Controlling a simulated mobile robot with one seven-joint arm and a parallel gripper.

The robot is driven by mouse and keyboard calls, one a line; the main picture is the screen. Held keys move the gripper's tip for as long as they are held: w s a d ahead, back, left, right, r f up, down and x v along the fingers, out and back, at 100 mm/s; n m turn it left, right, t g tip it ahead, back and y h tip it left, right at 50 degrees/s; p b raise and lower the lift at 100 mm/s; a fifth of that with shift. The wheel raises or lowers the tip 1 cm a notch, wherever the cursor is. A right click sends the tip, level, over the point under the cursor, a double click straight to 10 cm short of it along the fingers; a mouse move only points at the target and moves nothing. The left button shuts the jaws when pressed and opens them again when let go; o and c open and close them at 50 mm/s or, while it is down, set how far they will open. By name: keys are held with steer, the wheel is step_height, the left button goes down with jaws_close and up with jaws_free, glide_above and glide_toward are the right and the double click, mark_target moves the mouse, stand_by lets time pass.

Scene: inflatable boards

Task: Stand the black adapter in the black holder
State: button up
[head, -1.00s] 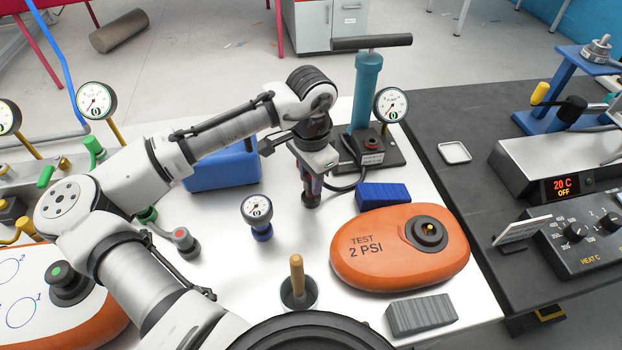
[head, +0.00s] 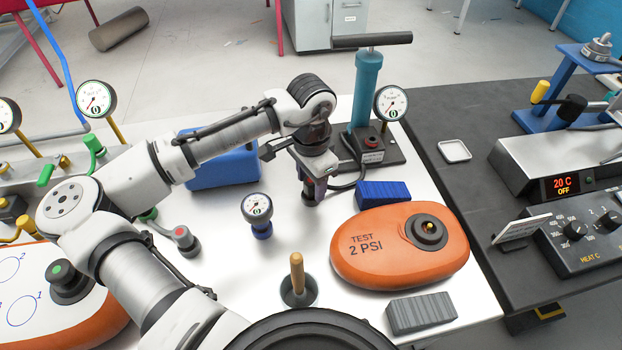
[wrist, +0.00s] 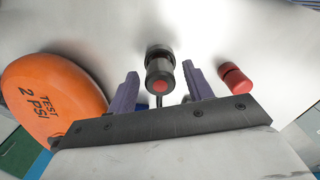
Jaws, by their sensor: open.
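The black adapter (wrist: 160,72) is a short dark cylinder with a red centre in its top. It stands upright on the white table, between my gripper's two purple fingers in the wrist view. My gripper (wrist: 166,84) is open, with a gap on each side of the adapter. In the head view my gripper (head: 314,188) is low over the table in front of the pump, and the adapter's dark lower part (head: 309,199) shows below it. I cannot tell for sure which thing is the black holder.
A red cylinder (wrist: 235,78) is close to one finger. A blue block (head: 383,195) and the orange board (head: 385,262) lie to the right. The pump (head: 366,95) stands behind. A gauge (head: 256,210) and a wooden-handled tool (head: 297,275) stand nearer me.

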step_height(320, 180, up, 12)
steer(key=b, duration=0.1)
steer(key=shift+r+b, duration=0.15)
steer(key=shift+b, duration=0.15)
stand_by(0.4)
